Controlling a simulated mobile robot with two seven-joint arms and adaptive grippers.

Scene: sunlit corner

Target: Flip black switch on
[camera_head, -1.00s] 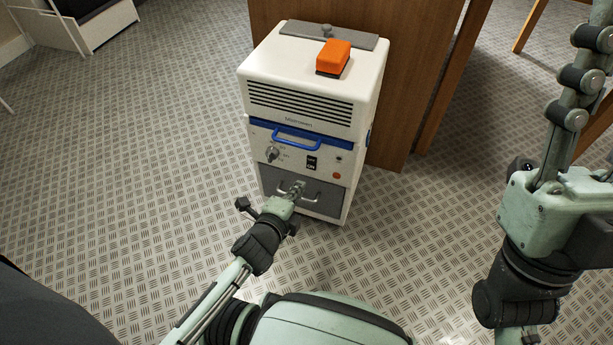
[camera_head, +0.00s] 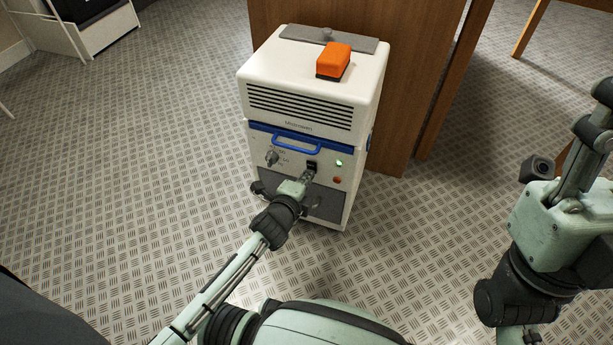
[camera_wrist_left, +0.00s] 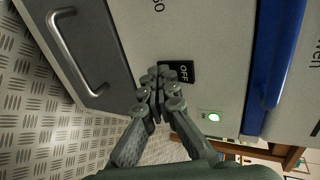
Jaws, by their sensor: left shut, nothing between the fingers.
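The black switch (camera_head: 311,165) is on the white front panel of the machine (camera_head: 312,100), below the blue handle. My left gripper (camera_head: 308,176) is shut and empty, with its fingertips at the switch's lower part. In the left wrist view the shut fingers (camera_wrist_left: 160,80) cover part of the switch (camera_wrist_left: 181,71), and its "OFF" lettering shows. I cannot tell if they touch. A small green light (camera_head: 339,163) beside the switch is lit; it also glows in the left wrist view (camera_wrist_left: 212,116).
A blue handle (camera_head: 297,143), a knob (camera_head: 272,158) and an orange-red button (camera_head: 337,180) are near the switch. An orange block (camera_head: 334,60) sits on top of the machine. A wooden panel (camera_head: 400,80) stands behind.

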